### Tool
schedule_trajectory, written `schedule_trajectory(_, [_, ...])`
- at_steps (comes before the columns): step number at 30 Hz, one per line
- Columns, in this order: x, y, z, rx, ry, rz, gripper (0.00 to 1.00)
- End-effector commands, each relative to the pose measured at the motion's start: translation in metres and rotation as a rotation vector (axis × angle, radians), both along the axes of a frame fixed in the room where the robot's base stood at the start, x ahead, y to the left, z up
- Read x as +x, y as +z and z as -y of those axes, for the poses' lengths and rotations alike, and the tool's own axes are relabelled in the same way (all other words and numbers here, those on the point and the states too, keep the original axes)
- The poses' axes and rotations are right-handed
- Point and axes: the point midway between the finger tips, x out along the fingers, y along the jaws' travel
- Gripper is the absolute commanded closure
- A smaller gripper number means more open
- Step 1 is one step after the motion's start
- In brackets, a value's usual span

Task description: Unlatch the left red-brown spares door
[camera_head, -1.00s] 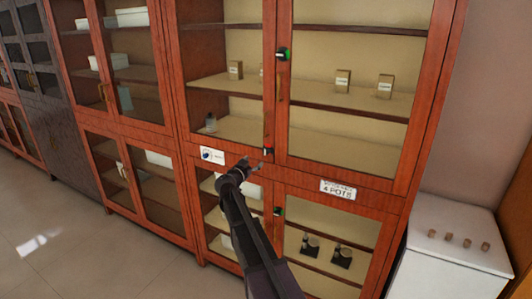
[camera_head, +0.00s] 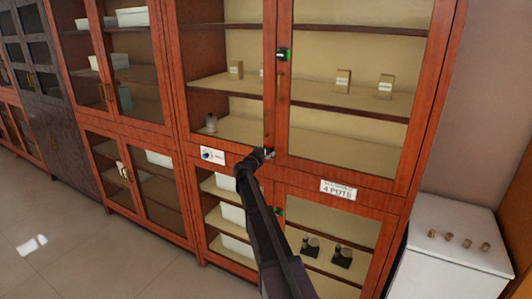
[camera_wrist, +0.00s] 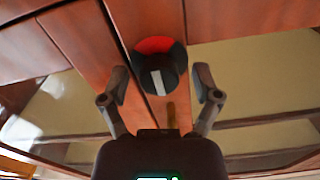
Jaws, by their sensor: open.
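The left red-brown door (camera_head: 269,105) is a glazed upper door in a wooden frame, and it stands shut. At its lower right corner is a round black latch knob with a red sector; a little of its red (camera_head: 270,148) shows past my gripper in the head view. In the wrist view the knob (camera_wrist: 152,72) faces me, with a white bar pointing roughly downward in the picture and red above it. My gripper (camera_wrist: 160,85) is open, one finger on each side of the knob. I cannot tell whether either finger touches it.
A green-marked latch (camera_head: 283,54) is on the upper right door, and another (camera_head: 279,212) is on the lower doors. A picture label (camera_head: 212,155) and a "4 POTS" label (camera_head: 338,190) are on the frame. A white cabinet (camera_head: 455,245) stands at right. The floor at left is clear.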

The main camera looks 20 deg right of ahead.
Motion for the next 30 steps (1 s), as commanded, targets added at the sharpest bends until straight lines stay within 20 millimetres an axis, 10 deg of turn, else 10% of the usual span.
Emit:
schedule_trajectory(5, [-0.0001, 0.0000, 0.0000, 0.000, 0.000, 0.000, 0.19])
schedule_trajectory(14, [-0.0001, 0.0001, -0.0001, 0.000, 0.000, 0.000, 1.00])
schedule_trajectory(30, [0.0012, 0.0005, -0.0002, -0.058, 0.001, -0.073, 1.00])
